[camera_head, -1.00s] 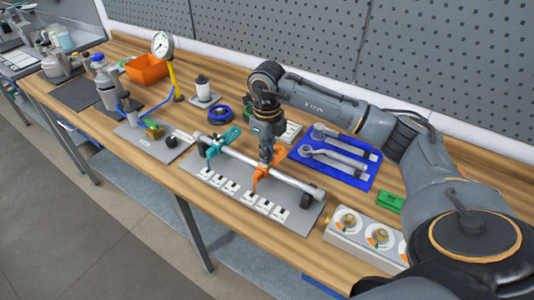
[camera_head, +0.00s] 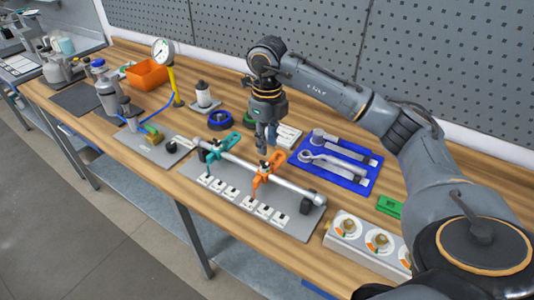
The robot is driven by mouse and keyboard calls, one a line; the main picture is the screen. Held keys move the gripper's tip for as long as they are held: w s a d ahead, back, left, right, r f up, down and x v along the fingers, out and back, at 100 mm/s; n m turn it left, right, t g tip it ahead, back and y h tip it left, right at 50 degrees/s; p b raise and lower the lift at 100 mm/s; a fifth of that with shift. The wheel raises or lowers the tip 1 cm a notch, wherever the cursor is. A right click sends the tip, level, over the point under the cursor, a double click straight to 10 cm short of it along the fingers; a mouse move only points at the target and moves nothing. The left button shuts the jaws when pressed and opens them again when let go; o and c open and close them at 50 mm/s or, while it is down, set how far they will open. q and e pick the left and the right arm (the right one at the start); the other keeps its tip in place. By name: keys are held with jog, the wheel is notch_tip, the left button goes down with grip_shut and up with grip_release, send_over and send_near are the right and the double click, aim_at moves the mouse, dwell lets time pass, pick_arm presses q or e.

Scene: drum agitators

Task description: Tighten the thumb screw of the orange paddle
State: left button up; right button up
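The orange paddle (camera_head: 263,172) sits on a silver shaft (camera_head: 285,186), which is held above a grey base plate (camera_head: 230,205). A small dark thumb screw (camera_head: 264,164) shows on top of its hub. A teal paddle (camera_head: 221,146) sits on the same shaft further left. My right gripper (camera_head: 266,146) points down above and slightly behind the orange paddle, apart from it and empty. Its two fingers seem a little apart. My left gripper is out of view.
A blue mat (camera_head: 336,160) with wrenches lies right of the shaft. A white box with dials (camera_head: 368,240) stands at the front right. A blue ring (camera_head: 220,120), a pressure gauge (camera_head: 163,50) and an orange bin (camera_head: 147,74) stand further back left.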

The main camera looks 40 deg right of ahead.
notch_tip(320, 180, up, 6)
jog(key=shift+f, duration=0.1)
